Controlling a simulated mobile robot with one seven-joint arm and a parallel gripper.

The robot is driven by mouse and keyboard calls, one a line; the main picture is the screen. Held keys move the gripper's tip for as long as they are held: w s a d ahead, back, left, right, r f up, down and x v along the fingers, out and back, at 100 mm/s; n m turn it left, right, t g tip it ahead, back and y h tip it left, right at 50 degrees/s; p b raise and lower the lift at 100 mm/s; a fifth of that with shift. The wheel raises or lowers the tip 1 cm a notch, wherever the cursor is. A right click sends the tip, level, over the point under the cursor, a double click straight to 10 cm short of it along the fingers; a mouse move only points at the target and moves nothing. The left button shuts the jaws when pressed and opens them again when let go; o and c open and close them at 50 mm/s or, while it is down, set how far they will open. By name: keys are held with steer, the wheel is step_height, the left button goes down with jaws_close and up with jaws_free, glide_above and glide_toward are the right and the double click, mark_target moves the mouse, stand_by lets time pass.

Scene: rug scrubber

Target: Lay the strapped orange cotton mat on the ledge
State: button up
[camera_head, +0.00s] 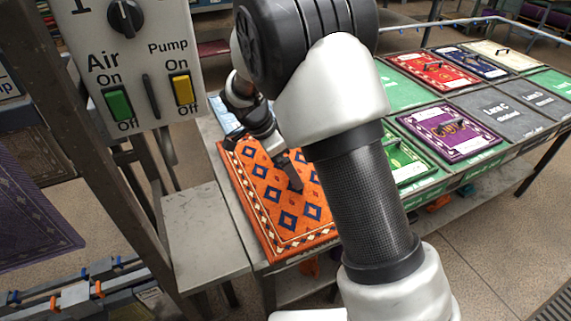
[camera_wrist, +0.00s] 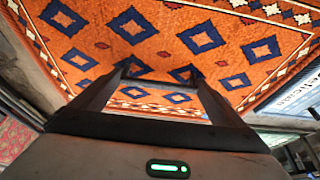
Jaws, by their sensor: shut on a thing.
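The orange cotton mat (camera_head: 252,182), with blue diamonds and a patterned border, appears flat at the left end of the long table. My gripper (camera_head: 292,180) is at its middle, shut on it; my arm hides the mat's right part. In the wrist view the mat (camera_wrist: 150,45) fills the upper half, with my gripper's fingers (camera_wrist: 158,72) reaching to it. The strap is not clear between the fingers. A bare grey metal ledge (camera_head: 203,235) is just left of the mat. I cannot tell whether the mat touches the table or is slightly raised.
A control panel (camera_head: 140,60) with green and yellow switches stands at upper left, on a dark metal post (camera_head: 110,190). The long table carries purple (camera_head: 450,130), red (camera_head: 430,72) and green (camera_head: 405,165) mats on marked lanes. A purple mat (camera_head: 35,215) hangs at far left.

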steer(key=shift+f+b, duration=0.4)
steer(key=o, duration=1.1)
